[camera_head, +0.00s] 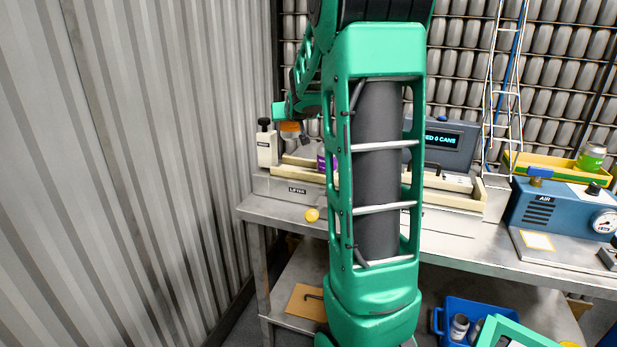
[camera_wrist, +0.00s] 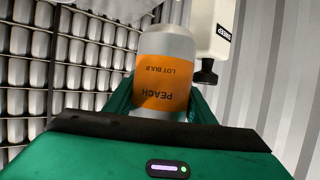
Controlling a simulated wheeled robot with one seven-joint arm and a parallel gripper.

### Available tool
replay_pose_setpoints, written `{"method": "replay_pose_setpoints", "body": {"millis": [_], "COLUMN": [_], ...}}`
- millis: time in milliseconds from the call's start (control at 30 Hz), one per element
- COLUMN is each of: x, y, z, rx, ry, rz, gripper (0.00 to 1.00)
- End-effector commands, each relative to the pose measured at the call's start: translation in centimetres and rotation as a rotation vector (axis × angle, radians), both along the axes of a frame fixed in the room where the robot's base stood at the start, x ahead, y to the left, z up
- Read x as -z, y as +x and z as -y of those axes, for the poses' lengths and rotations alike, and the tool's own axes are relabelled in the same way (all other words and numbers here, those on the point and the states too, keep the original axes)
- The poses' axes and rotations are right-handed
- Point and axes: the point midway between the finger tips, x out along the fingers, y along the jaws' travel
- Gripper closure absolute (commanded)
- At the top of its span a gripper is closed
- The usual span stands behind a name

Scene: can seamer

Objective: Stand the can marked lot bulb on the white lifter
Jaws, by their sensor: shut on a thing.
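The can marked lot bulb (camera_wrist: 165,85) has an orange label reading PEACH, upside down in the wrist view, and a pale grey body. My gripper (camera_wrist: 160,106) is shut on it, with one green finger on each side. In the head view the orange can (camera_head: 291,128) shows small under my gripper (camera_head: 294,115), above the left end of the seamer bench. A LIFTER plate (camera_head: 297,190) is on the seamer's front below it. I cannot make out the white lifter itself; my arm covers much of the seamer.
A cream post with a black knob (camera_head: 265,148) stands left of the held can. A purple can (camera_head: 321,160) is partly behind my arm. A yellow round thing (camera_head: 312,215) lies at the table's front edge. The blue air unit (camera_head: 545,205) stands at the right.

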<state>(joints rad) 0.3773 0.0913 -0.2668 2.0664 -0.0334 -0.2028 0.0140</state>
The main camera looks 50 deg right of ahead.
Motion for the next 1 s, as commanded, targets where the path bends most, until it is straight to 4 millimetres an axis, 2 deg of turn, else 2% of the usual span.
{"method": "replay_pose_setpoints", "body": {"millis": [33, 133, 400, 533, 800, 1000], "x": [0.9, 1.9, 2.2, 3.2, 7.6, 8.8], "y": [0.2, -0.1, -1.6, -1.9, -2.0, -1.9], "z": [0.2, 1.2, 2.7, 2.8, 2.9, 2.9], "rx": [0.043, 0.147, 0.338, 0.363, 0.364, 0.364], "ry": [0.0, -0.001, -0.001, 0.0, 0.0, 0.001], "rz": [-0.005, -0.003, 0.001, -0.003, -0.004, -0.002], "gripper": [0.71, 0.71, 0.71, 0.71, 0.71, 0.71]}}
